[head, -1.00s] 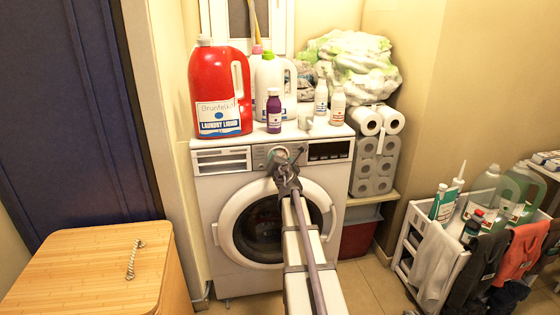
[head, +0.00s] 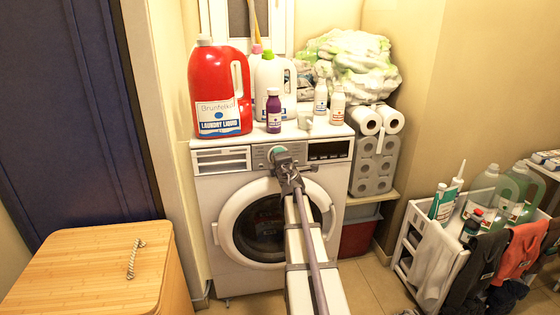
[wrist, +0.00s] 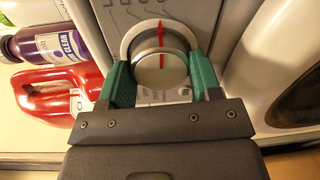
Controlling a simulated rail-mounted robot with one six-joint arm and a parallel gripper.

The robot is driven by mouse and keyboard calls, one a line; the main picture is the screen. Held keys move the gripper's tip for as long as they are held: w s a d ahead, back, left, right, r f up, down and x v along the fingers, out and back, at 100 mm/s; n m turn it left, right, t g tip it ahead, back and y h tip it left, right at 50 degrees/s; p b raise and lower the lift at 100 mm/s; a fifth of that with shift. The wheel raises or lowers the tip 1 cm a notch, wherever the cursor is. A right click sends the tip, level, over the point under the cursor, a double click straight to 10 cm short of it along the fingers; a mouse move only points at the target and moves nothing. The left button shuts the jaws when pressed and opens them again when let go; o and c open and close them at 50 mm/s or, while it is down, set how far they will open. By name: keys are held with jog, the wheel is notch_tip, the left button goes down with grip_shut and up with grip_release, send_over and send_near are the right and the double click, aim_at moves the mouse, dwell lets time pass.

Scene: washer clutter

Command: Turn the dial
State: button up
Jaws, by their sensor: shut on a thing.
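The dial (wrist: 161,62) is a round silver knob with a red pointer line, set in a pale ring on the washer's control panel (wrist: 183,12). In the wrist view my gripper (wrist: 160,68) has its two green fingers on either side of the dial, shut on it. In the head view my gripper (head: 279,154) is at the panel of the white washing machine (head: 213,188), left of the dark display (head: 328,150). It hides most of the dial there. The round washer door (head: 232,232) is below, partly covered by my arm.
A red laundry liquid jug (head: 217,85), a white jug (head: 268,78), a purple bottle (head: 274,112) and small white bottles stand on the washer. Toilet rolls (head: 372,165) are at its right. A wooden box (head: 80,265) stands front left, a white rack (head: 410,240) at right.

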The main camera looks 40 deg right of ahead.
jog(key=shift+m, duration=1.2)
jog(key=o, duration=0.9)
jog(key=v, duration=1)
jog(key=shift+s+a+p, duration=0.15)
jog(key=shift+s+p, duration=0.15)
jog(key=shift+s, duration=0.1)
